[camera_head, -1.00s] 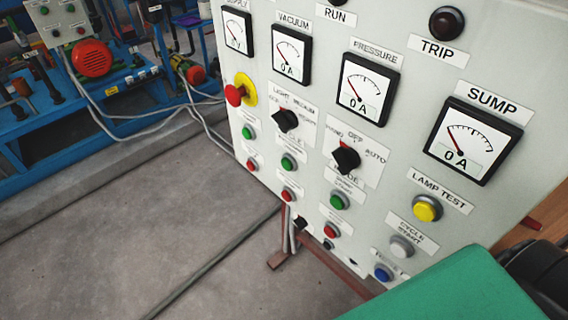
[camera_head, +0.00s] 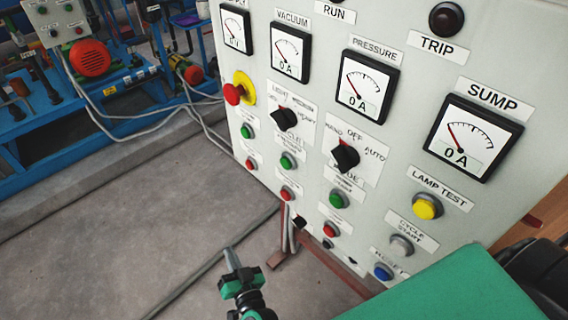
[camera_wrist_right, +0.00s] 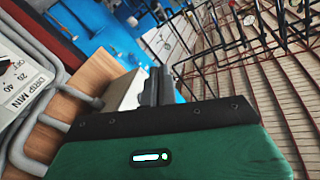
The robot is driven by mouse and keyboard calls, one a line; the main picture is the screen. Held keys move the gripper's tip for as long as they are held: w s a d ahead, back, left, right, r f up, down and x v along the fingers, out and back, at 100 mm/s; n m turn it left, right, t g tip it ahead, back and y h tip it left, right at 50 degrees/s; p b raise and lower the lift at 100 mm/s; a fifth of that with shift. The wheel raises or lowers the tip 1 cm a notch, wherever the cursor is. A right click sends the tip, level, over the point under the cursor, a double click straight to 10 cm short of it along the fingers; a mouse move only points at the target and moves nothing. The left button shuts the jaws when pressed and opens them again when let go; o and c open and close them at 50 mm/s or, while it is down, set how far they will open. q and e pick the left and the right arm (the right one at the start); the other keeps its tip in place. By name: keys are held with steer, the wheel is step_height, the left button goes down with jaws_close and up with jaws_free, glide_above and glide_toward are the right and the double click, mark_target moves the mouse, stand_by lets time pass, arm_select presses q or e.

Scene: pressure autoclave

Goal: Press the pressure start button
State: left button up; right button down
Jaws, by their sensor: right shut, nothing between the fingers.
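My left gripper is not in view.
A red button (camera_head: 331,230) sits just below the green one. A yellow lamp test button (camera_head: 427,207) and a blue reset button (camera_head: 383,271) are to the right. A red emergency stop (camera_head: 236,93) sticks out at the panel's left edge. Open concrete floor (camera_head: 130,220) lies left.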

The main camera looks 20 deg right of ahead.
mark_target(286, 163)
steer(key=d+r+m+h, duration=0.2)
steer(key=r+m+h, duration=0.1)
steer(key=r, duration=0.5)
steer(key=d+r+m+h, duration=0.2)
steer(key=r+m, duration=0.3)
steer(key=r, duration=0.3)
steer(key=s+d+r+m+h, duration=0.1)
steer(key=r+m+h, duration=0.3)
steer(key=r, duration=0.4)
steer(key=shift+d+r+h, duration=0.4)
steer(key=shift+d+h, duration=0.1)
steer(key=shift+h, duration=0.1)
steer(key=shift+s, duration=0.1)
steer(key=w+d, duration=0.3)
steer(key=d, duration=0.5)
steer(key=shift+d+p, duration=0.1)
steer(key=shift+p, duration=0.2)
